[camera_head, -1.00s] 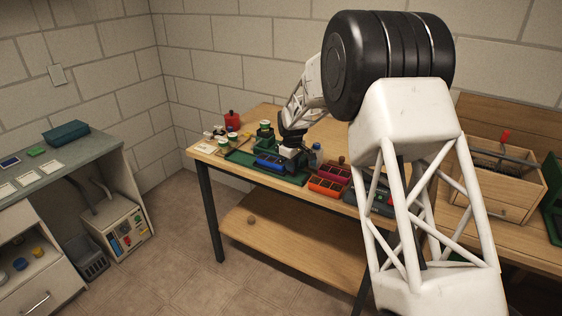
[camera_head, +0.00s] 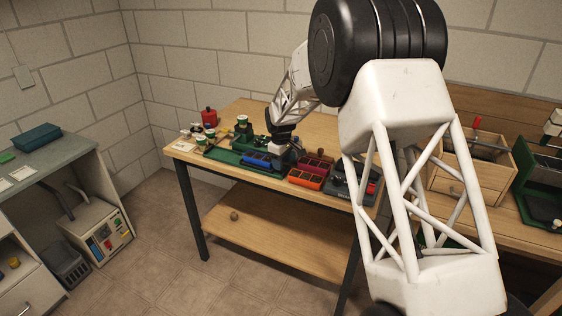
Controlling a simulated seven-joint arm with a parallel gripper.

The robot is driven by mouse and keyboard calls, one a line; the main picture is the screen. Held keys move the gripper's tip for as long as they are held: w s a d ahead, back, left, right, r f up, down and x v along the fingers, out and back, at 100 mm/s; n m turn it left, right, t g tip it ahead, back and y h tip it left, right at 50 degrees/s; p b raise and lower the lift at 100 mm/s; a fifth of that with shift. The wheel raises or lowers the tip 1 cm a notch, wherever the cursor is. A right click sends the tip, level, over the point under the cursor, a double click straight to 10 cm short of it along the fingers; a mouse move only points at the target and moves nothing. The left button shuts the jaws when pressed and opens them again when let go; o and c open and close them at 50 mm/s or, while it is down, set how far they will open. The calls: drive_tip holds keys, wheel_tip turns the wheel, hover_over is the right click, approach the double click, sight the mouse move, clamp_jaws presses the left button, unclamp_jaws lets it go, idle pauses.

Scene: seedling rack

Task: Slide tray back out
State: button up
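A blue tray with dark compartments (camera_head: 256,160) sits at the front of the green rack or base (camera_head: 226,157) on the wooden table. An orange tray (camera_head: 305,179) and a dark red tray (camera_head: 318,166) stand to its right. The frame does not show which tray is the task's. My gripper (camera_head: 279,152) points down at the right end of the blue tray, very close to it. Its fingers are small and partly lost among the objects. I cannot tell whether they are open or touch the tray.
Small pots (camera_head: 197,131) and a red container (camera_head: 209,117) stand at the table's left. A dark grey device (camera_head: 350,184) sits at the right of the orange tray. A wooden crate (camera_head: 470,175) stands on the right bench. The table's back middle is mostly clear.

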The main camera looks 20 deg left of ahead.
drive_tip(key=shift+r, duration=0.1)
drive_tip(key=shift+s+r, duration=0.15)
drive_tip(key=shift+r, duration=3.65)
drive_tip(key=s+d+r+m, duration=0.25)
drive_tip(key=d+r, duration=0.35)
drive_tip(key=d, duration=0.4)
drive_tip(key=s+d+r+m, duration=0.25)
drive_tip(key=d+r, duration=0.35)
drive_tip(key=d, duration=0.5)
drive_tip(key=s+d+r+m, duration=0.1)
drive_tip(key=s+d+r, duration=0.1)
drive_tip(key=s+d, duration=0.3)
drive_tip(key=s+d+r+m+t, duration=0.1)
drive_tip(key=s+d+r, duration=0.1)
drive_tip(key=d, duration=0.4)
drive_tip(key=s+d+r+m, duration=0.1)
drive_tip(key=s+d+r, duration=0.25)
drive_tip(key=d, duration=0.25)
drive_tip(key=s+d+m, duration=0.4)
drive_tip(key=s+d, duration=0.8)
drive_tip(key=s, duration=0.2)
drive_tip(key=s+d+f+m, duration=0.2)
drive_tip(key=s+d, duration=0.2)
drive_tip(key=s, duration=0.5)
drive_tip(key=s+d+f+m+t, duration=0.1)
drive_tip(key=s+d, duration=0.3)
drive_tip(key=s, duration=0.5)
drive_tip(key=shift+d+f+m, duration=0.3)
drive_tip(key=shift+f+m, duration=0.4)
drive_tip(key=shift+f, duration=0.1)
